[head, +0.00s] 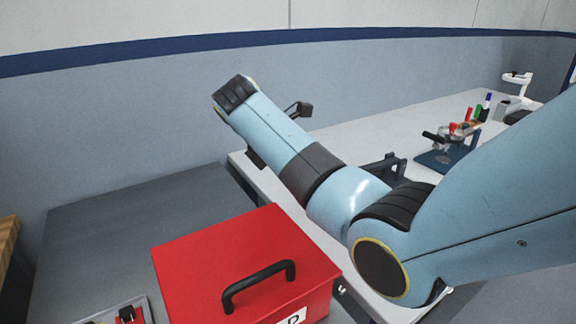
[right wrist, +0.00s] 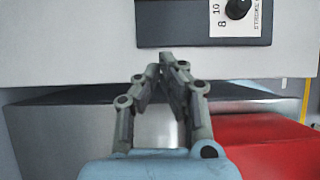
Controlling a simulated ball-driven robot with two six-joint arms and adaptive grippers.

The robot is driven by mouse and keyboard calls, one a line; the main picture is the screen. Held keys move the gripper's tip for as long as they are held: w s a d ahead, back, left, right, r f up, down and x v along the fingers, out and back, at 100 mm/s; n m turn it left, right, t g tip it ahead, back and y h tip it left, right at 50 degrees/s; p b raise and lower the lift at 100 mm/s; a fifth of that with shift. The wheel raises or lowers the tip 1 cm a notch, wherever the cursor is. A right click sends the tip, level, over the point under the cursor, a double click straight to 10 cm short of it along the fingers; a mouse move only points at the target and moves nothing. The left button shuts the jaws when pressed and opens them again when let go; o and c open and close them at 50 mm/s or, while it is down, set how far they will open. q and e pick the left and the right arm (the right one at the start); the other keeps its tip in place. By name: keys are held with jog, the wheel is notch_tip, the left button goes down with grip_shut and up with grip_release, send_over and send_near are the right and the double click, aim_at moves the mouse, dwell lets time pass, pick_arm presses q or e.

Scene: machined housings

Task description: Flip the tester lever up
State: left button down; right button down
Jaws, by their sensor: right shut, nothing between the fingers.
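In the right wrist view my right gripper (right wrist: 163,64) is shut and empty, its fingertips close together in front of a pale grey surface. Above the fingertips is a dark panel (right wrist: 170,28). A white label (right wrist: 228,22) on the panel reads "8", "10" and "STROKE", with a round black knob (right wrist: 237,8) on it. I cannot make out a tester lever in either view. In the head view my right arm crosses the picture and I cannot make out its fingers. My left gripper is not in view.
A red box (head: 215,255) with a black handle (head: 260,282) stands at the front; red also shows in the right wrist view (right wrist: 270,145). A pale bench (head: 425,115) holds a device on a blue base (head: 440,158) and several coloured markers (head: 484,108).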

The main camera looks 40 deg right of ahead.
jog(key=x, duration=0.4)
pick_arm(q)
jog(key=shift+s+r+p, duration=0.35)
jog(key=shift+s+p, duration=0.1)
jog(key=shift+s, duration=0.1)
pick_arm(e)
jog(key=shift+s+d+r, duration=0.15)
jog(key=shift+d+r, duration=1.1)
jog(key=shift+r, duration=0.25)
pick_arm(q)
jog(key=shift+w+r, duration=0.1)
pick_arm(e)
jog(key=shift+r, duration=0.1)
